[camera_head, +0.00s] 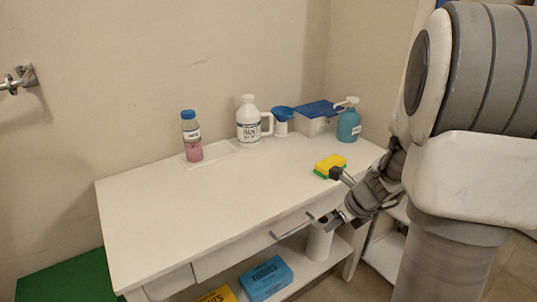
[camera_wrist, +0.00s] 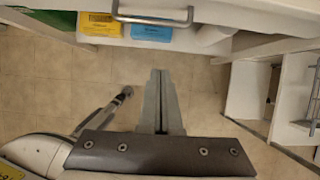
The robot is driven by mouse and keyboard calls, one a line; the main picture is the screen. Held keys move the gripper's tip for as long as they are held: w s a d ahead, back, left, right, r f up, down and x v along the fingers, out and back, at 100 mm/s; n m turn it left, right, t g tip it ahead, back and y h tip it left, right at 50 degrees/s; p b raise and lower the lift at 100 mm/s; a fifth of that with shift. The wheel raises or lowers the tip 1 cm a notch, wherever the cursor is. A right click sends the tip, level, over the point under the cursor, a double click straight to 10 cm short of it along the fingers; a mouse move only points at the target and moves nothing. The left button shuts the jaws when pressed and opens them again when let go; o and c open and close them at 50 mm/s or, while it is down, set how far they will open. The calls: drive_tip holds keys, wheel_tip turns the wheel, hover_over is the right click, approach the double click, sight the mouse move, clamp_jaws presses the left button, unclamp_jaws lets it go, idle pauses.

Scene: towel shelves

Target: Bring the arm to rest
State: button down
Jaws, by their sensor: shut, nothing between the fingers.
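My gripper (camera_wrist: 159,75) shows in the wrist view with its two grey fingers together and nothing between them. It points over the tiled floor, toward the front of the white table. In the head view my gripper (camera_head: 334,220) is at the table's front right, close to the drawer handle (camera_head: 292,226); its fingertips are small there and I cannot tell whether they touch anything. My arm is bent on the right side of the head view and hides the table's right front part.
The white table (camera_head: 160,215) carries a pink bottle (camera_head: 192,140), a white jug (camera_head: 248,122), a yellow-green sponge (camera_head: 329,165) and a teal pump bottle (camera_head: 348,124). Yellow (camera_wrist: 100,25) and blue (camera_wrist: 152,32) boxes lie on its lower shelf. The floor (camera_wrist: 210,85) before it looks clear.

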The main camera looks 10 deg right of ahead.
drive_tip(key=s+a+r+n, duration=0.5)
drive_tip(key=a+r+n, duration=0.5)
drive_tip(key=n, duration=0.3)
drive_tip(key=s+a+r+n+h, duration=0.1)
drive_tip(key=s+a+r+n, duration=0.15)
drive_tip(key=s+n, duration=0.5)
drive_tip(key=s+a+r+n+h, duration=0.15)
drive_tip(key=s+r+n, duration=0.25)
drive_tip(key=n, duration=0.6)
wheel_tip(320, 180, up, 19)
drive_tip(key=n+p, duration=0.1)
drive_tip(key=p, duration=1.7)
drive_tip(key=shift+a+f+t+y, duration=0.2)
drive_tip(key=shift+a+t+y, duration=0.1)
drive_tip(key=shift+t+y, duration=0.1)
